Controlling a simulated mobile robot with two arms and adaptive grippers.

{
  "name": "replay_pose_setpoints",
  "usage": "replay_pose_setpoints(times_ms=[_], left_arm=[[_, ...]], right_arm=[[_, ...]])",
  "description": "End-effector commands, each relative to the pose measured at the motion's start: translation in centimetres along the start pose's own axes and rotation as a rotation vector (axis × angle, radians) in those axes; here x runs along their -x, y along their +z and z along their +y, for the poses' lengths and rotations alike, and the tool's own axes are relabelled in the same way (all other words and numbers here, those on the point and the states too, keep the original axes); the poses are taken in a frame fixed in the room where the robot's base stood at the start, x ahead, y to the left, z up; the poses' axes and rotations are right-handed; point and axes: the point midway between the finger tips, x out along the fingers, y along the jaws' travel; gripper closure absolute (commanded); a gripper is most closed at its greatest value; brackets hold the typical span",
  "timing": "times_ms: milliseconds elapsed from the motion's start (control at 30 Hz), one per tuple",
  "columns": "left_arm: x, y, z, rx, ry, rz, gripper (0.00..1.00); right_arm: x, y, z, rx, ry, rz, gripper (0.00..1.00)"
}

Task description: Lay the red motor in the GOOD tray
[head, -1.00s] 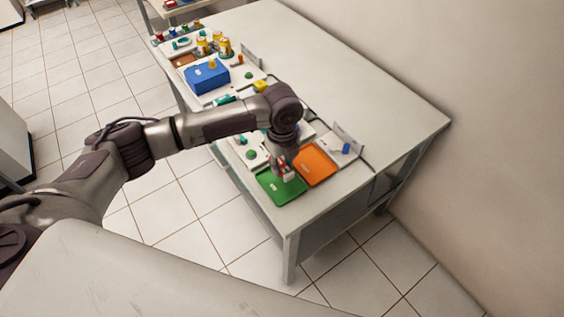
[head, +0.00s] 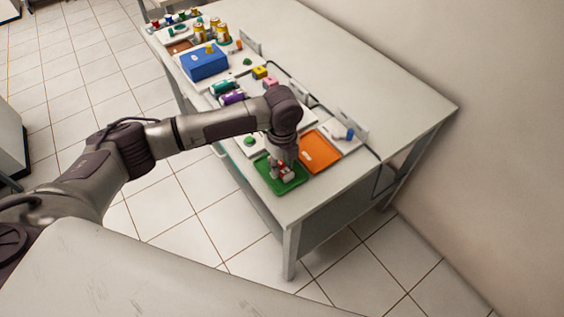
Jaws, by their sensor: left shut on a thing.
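The green tray (head: 290,187) lies at the near end of the table. I cannot read a GOOD label on it. My left gripper (head: 280,172) reaches down over this tray and is shut on the red motor (head: 287,173), a small red and whitish piece. The motor is at or just above the tray floor; I cannot tell whether it touches. The gripper hides part of it. My right gripper is not in view.
An orange tray (head: 325,155) adjoins the green one on the right. A blue box (head: 204,62), a teal cylinder (head: 222,87) and a purple cylinder (head: 232,97) lie farther back. The table's right side (head: 380,90) is mostly clear.

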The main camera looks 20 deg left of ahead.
Motion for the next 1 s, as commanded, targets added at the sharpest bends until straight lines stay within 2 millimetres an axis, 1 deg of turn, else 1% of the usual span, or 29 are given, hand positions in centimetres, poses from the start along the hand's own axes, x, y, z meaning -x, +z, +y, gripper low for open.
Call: replay_pose_setpoints(times_ms=[467,800,1000], left_arm=[[0.03,0.0,0.0,0.0,0.0,0.0,1.0],[-0.05,0.0,0.0,0.0,-0.001,0.001,1.0],[-0.17,0.03,0.0,-0.001,-0.001,0.001,1.0]], right_arm=[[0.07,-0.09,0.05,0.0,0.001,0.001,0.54],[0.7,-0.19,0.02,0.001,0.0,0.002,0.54],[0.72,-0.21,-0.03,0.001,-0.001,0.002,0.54]])
